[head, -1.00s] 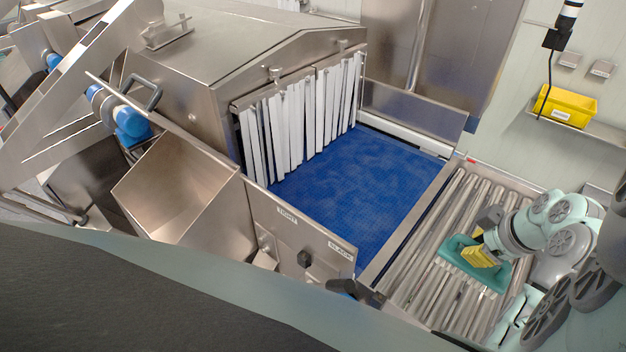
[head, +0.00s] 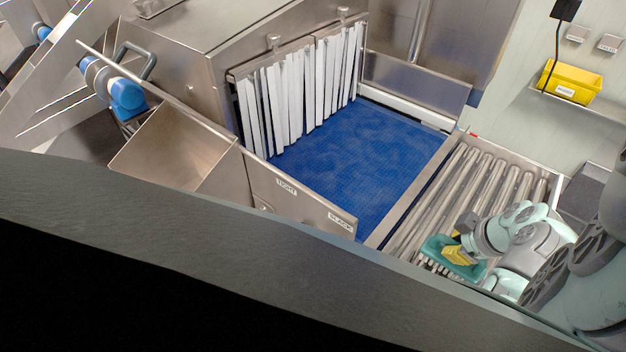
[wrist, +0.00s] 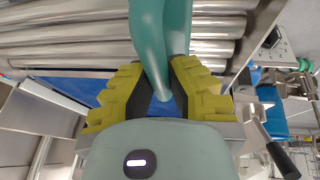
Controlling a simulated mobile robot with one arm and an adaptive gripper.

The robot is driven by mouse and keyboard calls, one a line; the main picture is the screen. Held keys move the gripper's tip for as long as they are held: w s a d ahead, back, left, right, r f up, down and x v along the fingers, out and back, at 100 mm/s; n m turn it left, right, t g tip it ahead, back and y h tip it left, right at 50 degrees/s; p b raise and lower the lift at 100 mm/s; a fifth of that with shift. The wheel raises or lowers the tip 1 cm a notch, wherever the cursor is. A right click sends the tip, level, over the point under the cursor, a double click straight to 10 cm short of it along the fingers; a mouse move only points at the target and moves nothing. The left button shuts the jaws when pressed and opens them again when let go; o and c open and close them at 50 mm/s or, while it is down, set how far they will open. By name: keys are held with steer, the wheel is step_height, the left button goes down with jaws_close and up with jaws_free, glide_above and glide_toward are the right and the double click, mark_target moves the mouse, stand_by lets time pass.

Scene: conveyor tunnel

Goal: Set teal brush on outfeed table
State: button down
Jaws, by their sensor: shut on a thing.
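The teal brush (head: 436,243) shows in the head view at lower right, over the steel rollers of the outfeed table (head: 432,205). My gripper (head: 457,254) has yellow finger pads and is shut on the brush. In the wrist view, the teal brush handle (wrist: 168,40) runs down between the yellow pads of my gripper (wrist: 158,90). The rollers (wrist: 60,32) lie behind it. I cannot tell whether the brush touches the rollers. Its bristles are not clearly visible.
The blue conveyor belt (head: 350,165) lies left of the rollers, below the tunnel's white strip curtain (head: 300,90). A steel side plate (head: 300,195) borders the belt in front. A yellow bin (head: 570,82) sits on the wall shelf. The farther rollers are clear.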

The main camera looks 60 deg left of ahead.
steer(key=shift+f, duration=0.45)
steer(key=shift+f, duration=0.15)
steer(key=c, duration=1.1)
jaws_free()
